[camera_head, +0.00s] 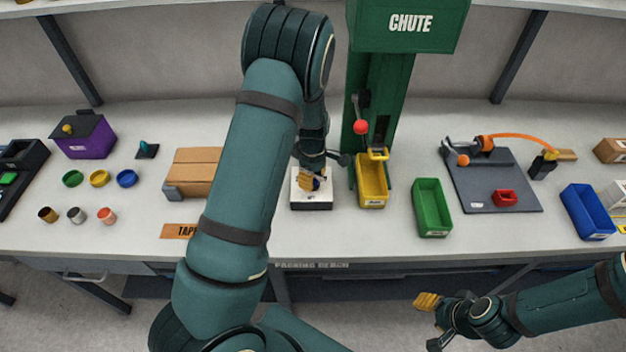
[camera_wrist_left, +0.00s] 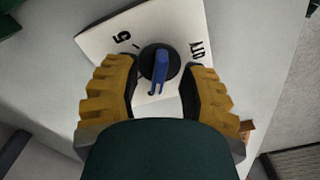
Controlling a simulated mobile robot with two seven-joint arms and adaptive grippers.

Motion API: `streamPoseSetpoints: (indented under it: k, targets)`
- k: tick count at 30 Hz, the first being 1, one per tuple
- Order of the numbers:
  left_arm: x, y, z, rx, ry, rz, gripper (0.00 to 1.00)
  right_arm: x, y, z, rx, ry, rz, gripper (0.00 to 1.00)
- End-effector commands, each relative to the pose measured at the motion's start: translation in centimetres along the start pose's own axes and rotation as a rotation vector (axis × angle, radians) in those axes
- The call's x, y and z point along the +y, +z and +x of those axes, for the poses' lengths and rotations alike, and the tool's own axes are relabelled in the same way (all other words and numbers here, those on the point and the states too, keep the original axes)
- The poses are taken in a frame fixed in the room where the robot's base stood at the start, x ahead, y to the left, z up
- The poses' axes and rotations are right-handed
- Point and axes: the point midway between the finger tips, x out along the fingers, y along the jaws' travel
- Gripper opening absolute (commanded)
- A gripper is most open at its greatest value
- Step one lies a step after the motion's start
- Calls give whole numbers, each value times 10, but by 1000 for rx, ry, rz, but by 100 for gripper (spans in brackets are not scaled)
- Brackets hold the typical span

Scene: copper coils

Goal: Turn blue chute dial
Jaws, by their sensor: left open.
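The blue dial (camera_wrist_left: 160,70) is a blue handle on a round black base, set on a white plate (camera_wrist_left: 105,38) with a "5" and other lettering near its edges. In the head view the white-topped dial box (camera_head: 312,200) sits on the bench below the green chute (camera_head: 378,90). My left gripper (camera_wrist_left: 160,92) is open, its yellow ribbed fingers on either side of the dial. I cannot tell whether they touch it. In the head view my left gripper (camera_head: 312,180) partly hides the dial. My right gripper (camera_head: 432,318) is in front of the bench, away from the dial.
A yellow bin (camera_head: 372,190) stands just right of the dial box, with a green bin (camera_head: 432,208) beyond it. A lever with a red knob (camera_head: 361,127) is on the chute. A cardboard box (camera_head: 193,170) is to the left.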

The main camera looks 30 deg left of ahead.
Motion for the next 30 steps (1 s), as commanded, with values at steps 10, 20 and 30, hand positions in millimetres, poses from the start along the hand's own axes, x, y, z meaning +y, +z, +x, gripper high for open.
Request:
streamPoseSetpoints:
  k: [10,20,30]
  targets:
    - [0,0,13,-1,1,0,41,0,0,1,0,0,0,47]
    - [0,0,13,0,1,0,0,0,0,1,0,0,0,47]
    - [0,0,14,0,0,15,0,0,0,2,0,0,0,47]
